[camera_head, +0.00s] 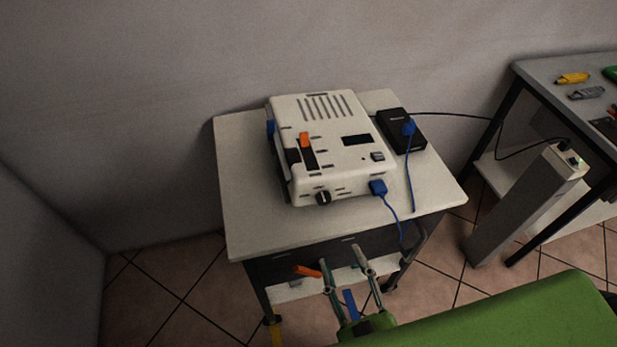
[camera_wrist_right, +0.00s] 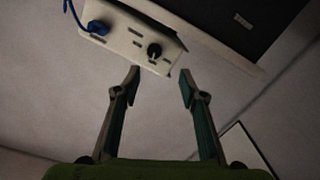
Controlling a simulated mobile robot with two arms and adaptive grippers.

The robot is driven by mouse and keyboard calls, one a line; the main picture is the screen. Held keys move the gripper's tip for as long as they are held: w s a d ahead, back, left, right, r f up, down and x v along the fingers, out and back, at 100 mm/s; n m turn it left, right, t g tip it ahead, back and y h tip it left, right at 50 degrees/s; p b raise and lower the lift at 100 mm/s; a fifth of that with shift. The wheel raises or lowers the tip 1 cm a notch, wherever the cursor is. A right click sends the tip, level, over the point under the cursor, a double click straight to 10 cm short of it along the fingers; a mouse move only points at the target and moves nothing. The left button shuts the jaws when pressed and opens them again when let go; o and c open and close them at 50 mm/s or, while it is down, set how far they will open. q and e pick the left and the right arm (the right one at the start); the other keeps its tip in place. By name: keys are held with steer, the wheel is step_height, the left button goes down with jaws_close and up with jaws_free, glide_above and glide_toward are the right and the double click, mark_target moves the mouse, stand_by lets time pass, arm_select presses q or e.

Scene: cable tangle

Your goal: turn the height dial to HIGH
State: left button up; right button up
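The height dial (camera_head: 322,198) is a small black knob with a light mark, on the front edge of a white box-shaped device (camera_head: 335,108) on the cart. It also shows in the right wrist view (camera_wrist_right: 154,50), just beyond the fingertips. Its lettering is too small to read. My right gripper (camera_head: 342,261) is open and empty, in front of the cart and apart from the dial. In the right wrist view its fingertips (camera_wrist_right: 159,76) stand spread below the dial. My left gripper is not in view.
A blue plug (camera_head: 377,188) and cable sit right of the dial. A black power box (camera_head: 393,119) with another blue plug stands beside the device. The cart top (camera_head: 260,236) is clear in front. A workbench (camera_head: 540,75) with tools and a grey pillar (camera_head: 520,210) stand at right.

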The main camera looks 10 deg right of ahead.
mark_target(325, 202)
steer(key=w, duration=0.4)
steer(key=w+p, duration=0.1)
steer(key=w, duration=0.8)
steer(key=shift+w+d+r+p, duration=0.1)
steer(key=shift+w+r+p, duration=0.1)
steer(key=shift+r+p, duration=0.15)
jaws_close()
